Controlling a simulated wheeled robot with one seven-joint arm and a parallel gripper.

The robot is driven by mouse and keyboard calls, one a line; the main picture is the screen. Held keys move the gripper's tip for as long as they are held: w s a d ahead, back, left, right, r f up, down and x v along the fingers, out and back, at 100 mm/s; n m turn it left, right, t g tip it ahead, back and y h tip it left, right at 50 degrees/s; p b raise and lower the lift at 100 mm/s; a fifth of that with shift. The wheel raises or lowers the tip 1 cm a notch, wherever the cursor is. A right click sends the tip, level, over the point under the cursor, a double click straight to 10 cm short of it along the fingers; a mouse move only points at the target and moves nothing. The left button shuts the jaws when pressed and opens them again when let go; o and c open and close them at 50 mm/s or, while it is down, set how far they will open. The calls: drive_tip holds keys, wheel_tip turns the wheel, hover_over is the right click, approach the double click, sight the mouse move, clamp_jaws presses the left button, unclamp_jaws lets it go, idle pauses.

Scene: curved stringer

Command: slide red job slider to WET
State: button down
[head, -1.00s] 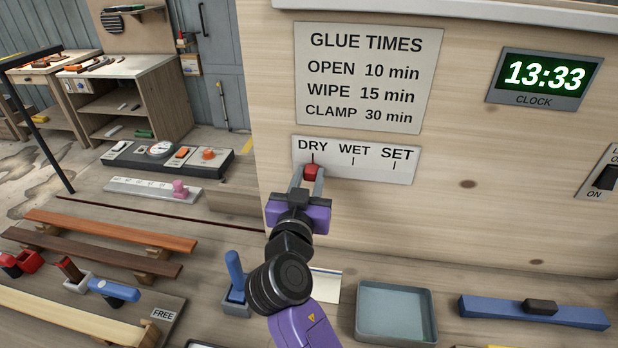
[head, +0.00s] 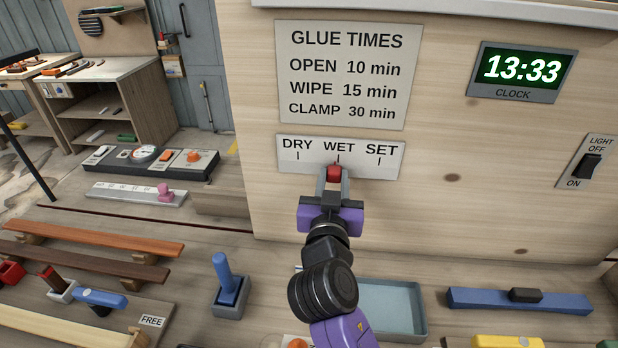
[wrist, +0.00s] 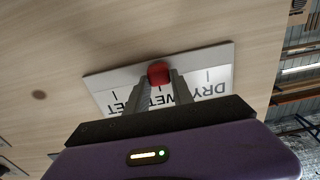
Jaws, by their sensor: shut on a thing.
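The red job slider (head: 334,173) is on the white DRY / WET / SET plate (head: 386,166) on the wooden panel. It stands under the WET mark, slightly left of its tick line in the head view. My gripper (head: 333,181) is shut on the slider from the front. In the wrist view the red slider (wrist: 158,73) sits between the two grey fingers, near the WET lettering. The lettering is upside down there and partly hidden by the fingers.
Above the plate is a GLUE TIMES sign (head: 341,75). A clock (head: 520,72) and a light switch (head: 590,166) are to the right. Below are a blue-grey tray (head: 416,300) and a blue bar (head: 470,299). The panel around the plate is clear.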

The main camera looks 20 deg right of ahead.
drive_tip(key=shift+s+d, duration=0.15)
drive_tip(key=shift+d, duration=0.15)
drive_tip(key=c, duration=1.1)
unclamp_jaws()
drive_tip(key=shift+s+a+f, duration=0.1)
drive_tip(key=shift+s+a, duration=0.15)
drive_tip(key=shift+s, duration=0.2)
drive_tip(key=b+v, duration=0.2)
drive_tip(key=v, duration=0.4)
drive_tip(key=shift+s+a, duration=0.1)
drive_tip(key=shift+s, duration=0.3)
